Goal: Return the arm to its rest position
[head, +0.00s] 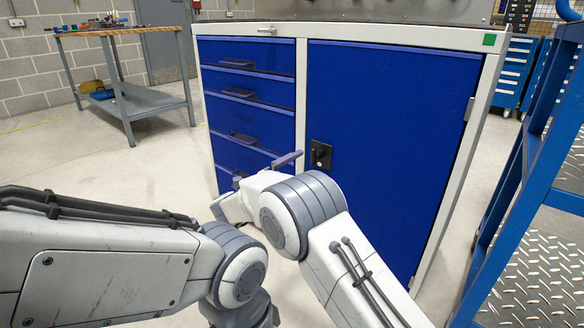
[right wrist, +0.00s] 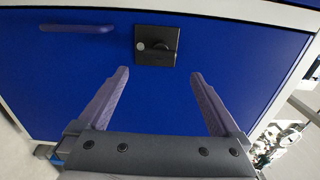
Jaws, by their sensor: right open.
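My right arm (head: 312,210) comes in from the lower right and bends in front of the blue cabinet. One finger of its right gripper (head: 287,160) shows in the head view, left of the black door latch (head: 320,154). In the right wrist view, the right gripper (right wrist: 160,75) has its two fingers spread with nothing between them. The latch (right wrist: 155,45) lies just beyond the fingertips in that view, apart from them. My left arm (head: 100,262) comes in from the left and bends downward at the bottom. Its gripper is out of view.
The blue cabinet door (head: 390,130) appears shut, with several drawers (head: 245,90) beside it. A blue rack (head: 530,190) with metal plate shelves stands close at the right. A workbench (head: 120,35) stands at the back left. Floor (head: 90,160) is clear between bench and cabinet.

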